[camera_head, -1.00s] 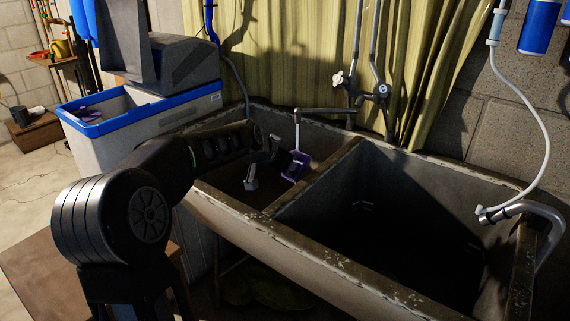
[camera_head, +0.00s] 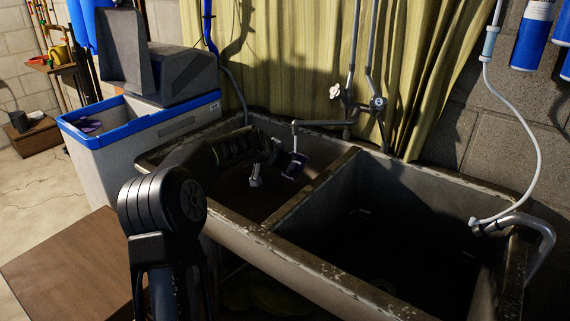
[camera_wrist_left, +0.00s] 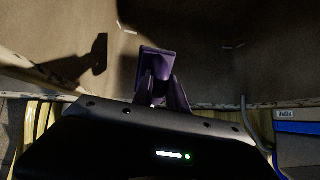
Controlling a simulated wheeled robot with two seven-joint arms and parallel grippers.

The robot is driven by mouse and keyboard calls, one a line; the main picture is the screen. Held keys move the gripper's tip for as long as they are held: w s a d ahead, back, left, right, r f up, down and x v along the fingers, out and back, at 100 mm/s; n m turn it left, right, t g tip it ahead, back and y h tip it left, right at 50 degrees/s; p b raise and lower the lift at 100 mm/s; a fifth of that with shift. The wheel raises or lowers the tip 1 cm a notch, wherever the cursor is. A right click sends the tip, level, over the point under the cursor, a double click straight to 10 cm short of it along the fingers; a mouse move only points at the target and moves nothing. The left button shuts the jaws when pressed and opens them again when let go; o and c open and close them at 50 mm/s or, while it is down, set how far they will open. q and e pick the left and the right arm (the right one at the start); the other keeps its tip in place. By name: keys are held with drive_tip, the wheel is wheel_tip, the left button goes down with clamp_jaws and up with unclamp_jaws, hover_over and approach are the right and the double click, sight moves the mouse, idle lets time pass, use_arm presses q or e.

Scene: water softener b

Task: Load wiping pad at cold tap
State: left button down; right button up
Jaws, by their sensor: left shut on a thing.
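A purple wiping pad (camera_head: 293,168) is held over the left basin of the sink, and it also shows in the left wrist view (camera_wrist_left: 156,62). My left gripper (camera_head: 272,174) is shut on it. The tap spout (camera_head: 325,123) reaches left over that basin. A pale vertical streak below its end meets the pad's top in the head view; I cannot tell if it is water or metal. Two tap handles, one white (camera_head: 335,91) and one dark (camera_head: 377,102), are on the pipes behind. Which is cold is not clear. My right gripper is not in view.
The stone sink's right basin (camera_head: 400,225) is dark and looks empty. A divider (camera_head: 310,190) separates the basins. A grey, blue-rimmed tank (camera_head: 140,130) stands at the left with purple items inside. A curved metal pipe (camera_head: 540,230) rises at the right.

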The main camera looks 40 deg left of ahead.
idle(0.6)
use_arm(q)
drive_tip(key=shift+s+d+f+b, duration=0.2)
drive_tip(key=shift+s+d+b, duration=0.5)
drive_tip(key=shift+s+b, duration=0.4)
drive_tip(key=s+d+b, duration=0.1)
drive_tip(key=s, duration=0.1)
drive_tip(key=s+d+b, duration=0.2)
drive_tip(key=shift+s+d+r, duration=0.1)
drive_tip(key=shift+s+r, duration=0.05)
idle(0.9)
drive_tip(key=s+d+r, duration=0.3)
drive_tip(key=s+r, duration=0.1)
idle(0.5)
drive_tip(key=shift+r, duration=0.1)
idle(0.3)
